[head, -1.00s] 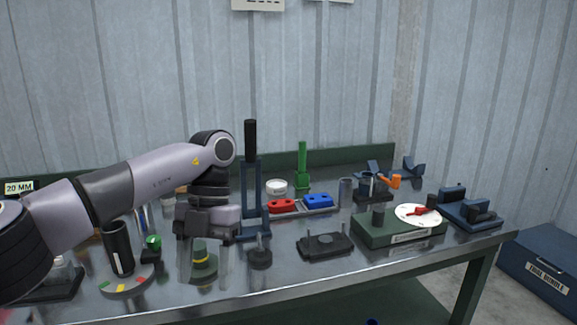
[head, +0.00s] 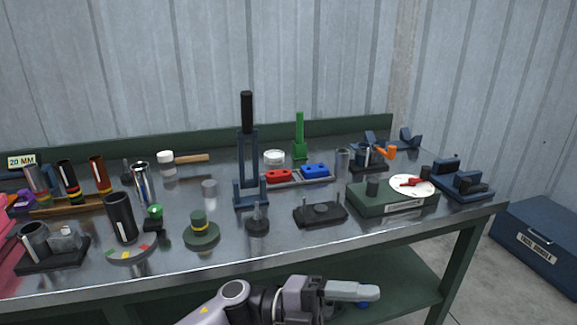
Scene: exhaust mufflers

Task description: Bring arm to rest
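My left arm is folded low at the front of the bench, at the bottom edge of the head view. My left gripper (head: 352,290) points to the right, in front of the bench and below its top. Its fingers are seen from the side, and I cannot tell whether they are open or shut. I see nothing held in it. My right arm and gripper are not in view.
The metal bench (head: 290,238) holds a black-handled press (head: 247,150), a green ringed base (head: 201,231), a black tube (head: 120,217), and a green block with a white dial (head: 413,186). A lower shelf (head: 405,290) is beneath. A blue chest (head: 540,250) stands right.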

